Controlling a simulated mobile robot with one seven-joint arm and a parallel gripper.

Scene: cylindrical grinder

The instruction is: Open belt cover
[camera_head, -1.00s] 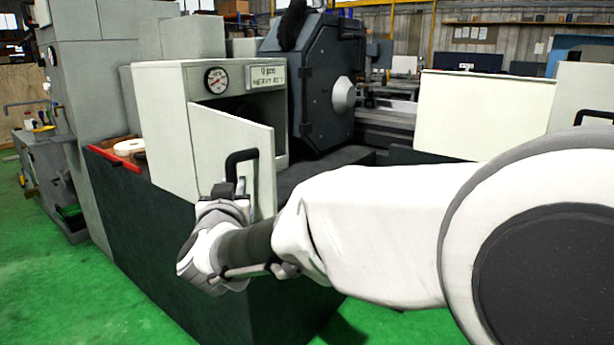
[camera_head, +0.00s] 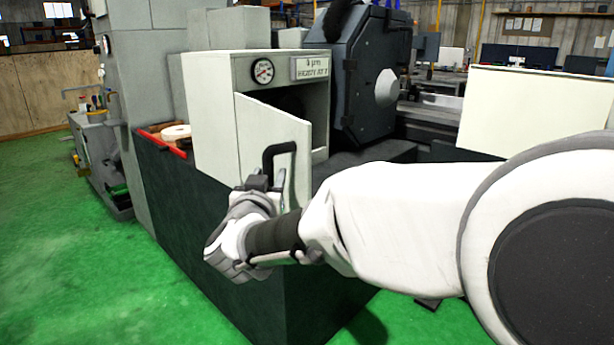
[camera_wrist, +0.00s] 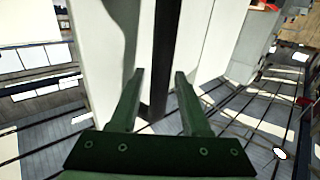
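The belt cover is a pale door (camera_head: 270,128) on a white cabinet with a round gauge and a sign. It stands ajar, with a dark gap showing behind its top edge. Its black handle (camera_head: 268,158) is a bracket near the door's free side. My gripper (camera_head: 277,180) is at the lower part of this handle. In the wrist view, the black handle bar (camera_wrist: 162,55) runs between the two green fingers of my gripper (camera_wrist: 159,76). The fingers are apart, with a gap to the bar on the left side; the right finger is very close to it.
A red tray (camera_head: 162,143) with a pale disc lies left of the cabinet on the dark machine base (camera_head: 205,215). A dark wheel housing (camera_head: 360,75) stands right of the cabinet. A cream panel (camera_head: 530,112) is farther right. Green floor (camera_head: 70,260) is clear at the left.

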